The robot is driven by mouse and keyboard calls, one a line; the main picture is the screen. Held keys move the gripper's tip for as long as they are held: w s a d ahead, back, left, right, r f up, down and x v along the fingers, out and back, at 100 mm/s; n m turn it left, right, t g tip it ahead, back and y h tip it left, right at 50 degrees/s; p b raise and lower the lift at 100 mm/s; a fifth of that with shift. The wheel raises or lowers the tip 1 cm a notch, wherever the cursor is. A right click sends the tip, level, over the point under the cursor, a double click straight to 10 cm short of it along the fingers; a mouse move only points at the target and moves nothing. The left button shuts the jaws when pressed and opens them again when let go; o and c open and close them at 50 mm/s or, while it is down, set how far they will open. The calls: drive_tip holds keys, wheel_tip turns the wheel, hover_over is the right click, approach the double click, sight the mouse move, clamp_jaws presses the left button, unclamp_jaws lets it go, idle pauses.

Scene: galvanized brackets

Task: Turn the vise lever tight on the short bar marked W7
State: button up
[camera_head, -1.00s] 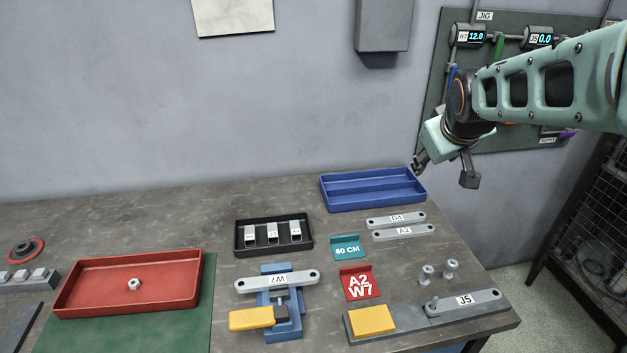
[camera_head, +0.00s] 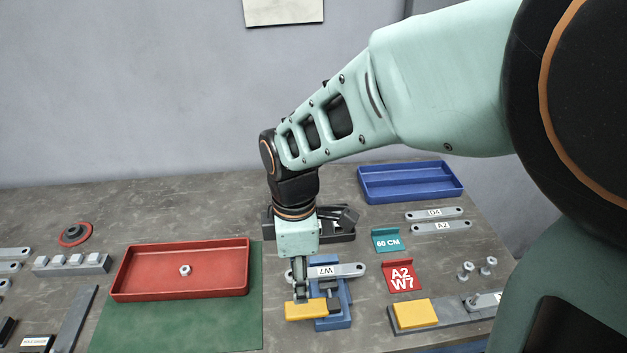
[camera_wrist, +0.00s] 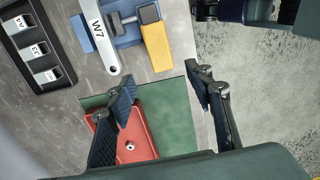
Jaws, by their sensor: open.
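The short bar marked W7 (camera_head: 348,270) lies across the blue vise (camera_head: 340,320); the bar (camera_wrist: 101,40) and vise (camera_wrist: 125,32) also show in the wrist view. The vise lever has a yellow handle (camera_head: 305,311), seen in the wrist view (camera_wrist: 157,45) just beyond my fingertips. My gripper (camera_head: 300,290) points down over the handle in the head view and hides part of the vise and bar. In the wrist view my gripper (camera_wrist: 163,92) is open and empty, its fingers spread apart.
A red tray (camera_head: 125,285) with a nut (camera_head: 185,270) sits left on a green mat (camera_head: 215,335). A black tray (camera_head: 268,225) is behind my gripper.

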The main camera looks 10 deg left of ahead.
sight(301, 307)
wheel_tip(301, 307, down, 11)
drive_tip(key=b, duration=0.8)
drive_tip(key=shift+d+r+b, duration=0.1)
drive_tip(key=shift+b, duration=0.25)
clamp_jaws()
